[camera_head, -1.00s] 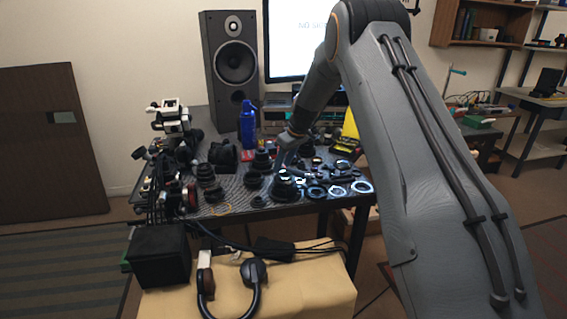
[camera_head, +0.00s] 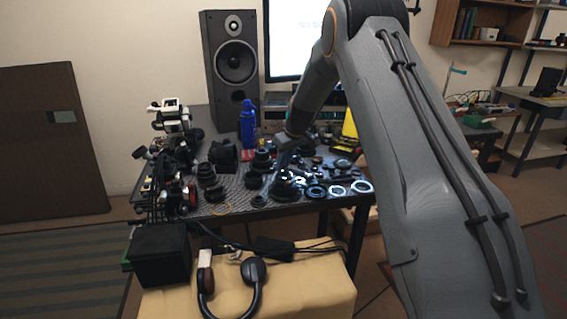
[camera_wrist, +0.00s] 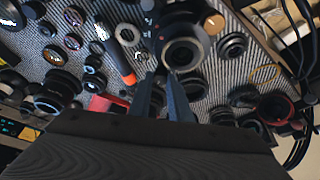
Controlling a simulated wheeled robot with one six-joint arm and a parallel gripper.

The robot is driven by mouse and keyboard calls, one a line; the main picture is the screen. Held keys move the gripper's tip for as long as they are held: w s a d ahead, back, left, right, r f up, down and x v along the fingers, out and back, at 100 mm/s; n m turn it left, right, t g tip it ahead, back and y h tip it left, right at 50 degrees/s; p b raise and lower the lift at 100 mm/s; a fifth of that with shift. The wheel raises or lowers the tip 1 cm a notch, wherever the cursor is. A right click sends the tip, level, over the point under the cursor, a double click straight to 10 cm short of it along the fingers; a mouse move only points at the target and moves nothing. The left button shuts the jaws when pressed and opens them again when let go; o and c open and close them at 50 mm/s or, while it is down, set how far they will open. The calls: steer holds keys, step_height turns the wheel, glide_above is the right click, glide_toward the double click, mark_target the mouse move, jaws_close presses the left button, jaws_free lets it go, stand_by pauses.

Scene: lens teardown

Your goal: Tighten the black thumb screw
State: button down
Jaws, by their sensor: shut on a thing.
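My gripper (camera_wrist: 164,74) reaches down from the bottom of the wrist view, with its two dark fingers closing toward each other at the tips. The tips are at the near edge of a black lens barrel (camera_wrist: 182,50) with a round glass front. The black thumb screw is too small and dark to make out apart from the fingertips and the barrel.
Lens rings (camera_head: 338,190) lie close on the right, and stacked lens barrels (camera_head: 207,175) stand on the left. An orange-tipped tool (camera_wrist: 123,68) lies beside the lens. A blue bottle (camera_head: 248,125) and a tall speaker (camera_head: 231,65) stand behind. Little bench surface is free.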

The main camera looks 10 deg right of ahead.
steer(key=m+h, duration=0.1)
steer(key=m, duration=0.2)
steer(key=shift+a+p, duration=0.2)
steer(key=shift+p, duration=0.1)
steer(key=m+h, duration=0.1)
steer(key=m, duration=0.2)
steer(key=shift+a+b, duration=0.15)
steer(key=shift+b, duration=0.15)
steer(key=m+h+b, duration=0.1)
steer(key=m, duration=0.1)
steer(key=m+h+b, duration=0.1)
steer(key=m+b, duration=0.1)
steer(key=shift+w+a+f+m, duration=0.1)
steer(key=shift+a+m, duration=0.05)
steer(key=shift+m, duration=0.15)
steer(key=shift+m+g+h+b, duration=0.4)
steer(key=shift+m+h+b, duration=0.1)
steer(key=shift+m+b, duration=0.9)
steer(key=c, duration=1.6)
jaws_free()
steer(key=shift+a+r, duration=0.1)
steer(key=shift+r, duration=0.15)
steer(key=b+v, duration=0.1)
steer(key=v, duration=0.6)
steer(key=shift+r, duration=0.2)
